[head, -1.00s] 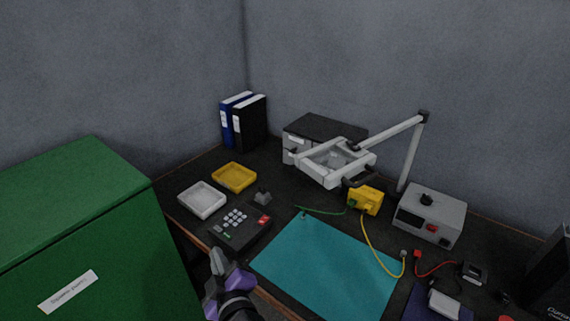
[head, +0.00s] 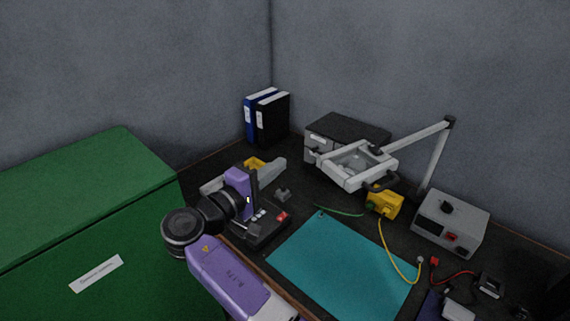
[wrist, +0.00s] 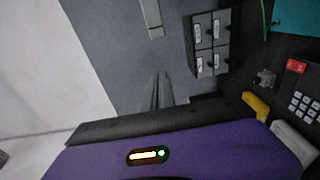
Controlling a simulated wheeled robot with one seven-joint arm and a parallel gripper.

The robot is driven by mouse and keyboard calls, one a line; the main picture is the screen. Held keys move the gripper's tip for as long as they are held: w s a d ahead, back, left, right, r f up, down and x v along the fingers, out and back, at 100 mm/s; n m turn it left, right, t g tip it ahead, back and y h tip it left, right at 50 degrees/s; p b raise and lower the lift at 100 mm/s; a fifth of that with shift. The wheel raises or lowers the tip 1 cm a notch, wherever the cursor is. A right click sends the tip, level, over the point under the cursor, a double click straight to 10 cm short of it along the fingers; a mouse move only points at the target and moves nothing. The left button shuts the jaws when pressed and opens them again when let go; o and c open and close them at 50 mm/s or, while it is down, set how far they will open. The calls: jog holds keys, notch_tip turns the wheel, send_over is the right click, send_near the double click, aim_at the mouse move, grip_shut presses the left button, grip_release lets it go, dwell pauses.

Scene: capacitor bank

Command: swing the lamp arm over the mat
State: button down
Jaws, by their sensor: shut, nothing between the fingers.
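The lamp arm (head: 415,137) is a pale grey jointed bar on an upright post. Its square framed head (head: 357,166) hangs in front of the grey drawer cabinet, beyond the mat's back edge, with a dark handle (head: 381,183) at its right. The teal mat (head: 340,268) lies flat at the desk's front. My gripper (head: 284,163) is shut and empty, over the trays and keypad, left of the lamp head and apart from it. Its fingers also show in the wrist view (wrist: 163,90). A pale bar at that view's top may be part of the lamp.
The drawer cabinet (head: 345,133) stands behind the lamp head. A yellow box (head: 384,202) and a grey power unit (head: 451,220) stand right of it. The keypad (head: 262,232) and yellow tray (head: 255,163) lie near my arm. A green cabinet (head: 90,220) fills the left.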

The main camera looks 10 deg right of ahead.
jog(key=p+x, duration=0.2)
jog(key=x, duration=0.7)
jog(key=shift+s+d+p, duration=0.25)
jog(key=shift+s+p, duration=0.15)
jog(key=shift+s, duration=0.6)
jog(key=shift+s+d+p, duration=0.25)
jog(key=shift+s+p, duration=0.1)
jog(key=shift+s, duration=0.7)
